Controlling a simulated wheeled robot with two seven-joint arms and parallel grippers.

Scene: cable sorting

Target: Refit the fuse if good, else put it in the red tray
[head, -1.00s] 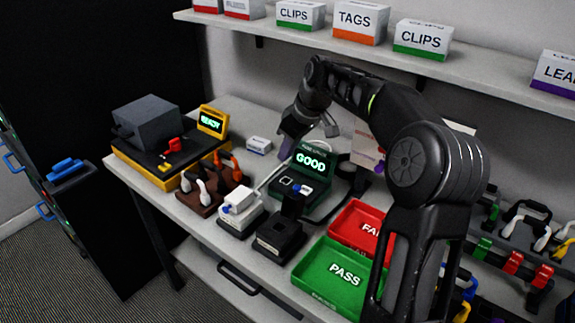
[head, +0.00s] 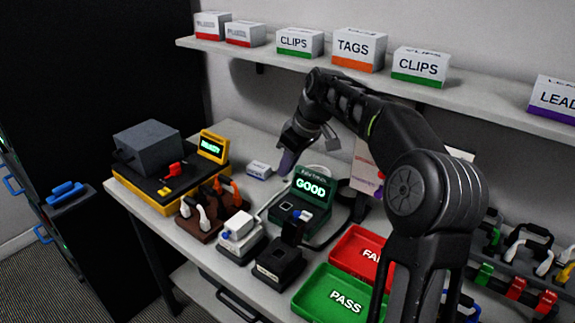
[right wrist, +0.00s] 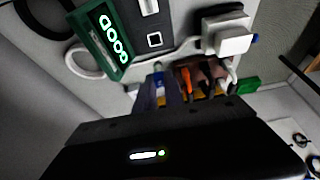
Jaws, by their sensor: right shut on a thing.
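The right gripper (head: 287,161) is at the back of the bench, behind and left of the green tester (head: 301,207), whose screen reads GOOD. The tester also shows in the right wrist view (right wrist: 103,43). The red tray (head: 347,241), marked FAIL, lies right of the tester, partly behind my right arm. The left gripper is in neither view.
A green PASS tray (head: 312,296) lies in front of the red one. A yellow-based unit (head: 160,192) with a lit screen stands left. A brown lead rack (head: 200,222), a white device (head: 236,243) and a black block (head: 279,265) crowd the front.

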